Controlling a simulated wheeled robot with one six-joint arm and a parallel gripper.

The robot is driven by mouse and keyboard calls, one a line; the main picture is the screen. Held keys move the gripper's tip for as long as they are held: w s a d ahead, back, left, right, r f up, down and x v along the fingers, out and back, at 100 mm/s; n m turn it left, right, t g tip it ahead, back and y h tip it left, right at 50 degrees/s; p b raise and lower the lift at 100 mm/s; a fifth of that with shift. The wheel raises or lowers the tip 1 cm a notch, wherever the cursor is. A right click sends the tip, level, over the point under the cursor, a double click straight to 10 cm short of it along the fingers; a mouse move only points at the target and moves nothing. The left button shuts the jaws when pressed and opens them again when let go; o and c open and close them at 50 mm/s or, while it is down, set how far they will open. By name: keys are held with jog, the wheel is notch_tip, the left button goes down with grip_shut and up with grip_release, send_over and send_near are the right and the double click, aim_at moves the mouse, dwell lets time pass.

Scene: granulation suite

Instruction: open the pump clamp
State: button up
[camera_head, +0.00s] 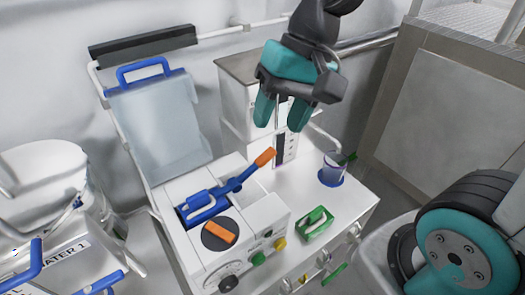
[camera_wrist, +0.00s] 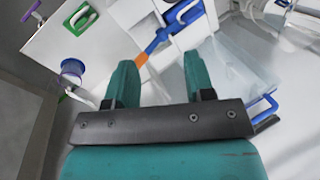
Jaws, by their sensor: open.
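The pump clamp (camera_head: 228,186) is a blue lever with an orange end (camera_head: 264,157) on top of a white pump unit (camera_head: 250,222). It slants up to the right from a blue base, its orange end raised. My gripper (camera_head: 281,117) is open and empty, fingers pointing down, above and slightly right of the orange end, apart from it. In the wrist view, the blue lever (camera_wrist: 172,24) shows beyond the fingers of my gripper (camera_wrist: 160,68), and its orange end (camera_wrist: 142,60) appears between the fingertips, nearer the left one.
An orange knob (camera_head: 221,233) on a dark disc sits in front of the lever. A grey-topped white box (camera_head: 238,98) stands behind my gripper.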

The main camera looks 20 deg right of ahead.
jog(key=w+d+f+m, duration=0.2)
jog(key=w+d+m, duration=0.8)
jog(key=m, duration=0.4)
jog(key=p, duration=0.2)
send_near(267, 154)
jog(key=x, duration=1)
jog(key=shift+c, duration=0.2)
jog(key=shift+f, duration=0.1)
grip_shut()
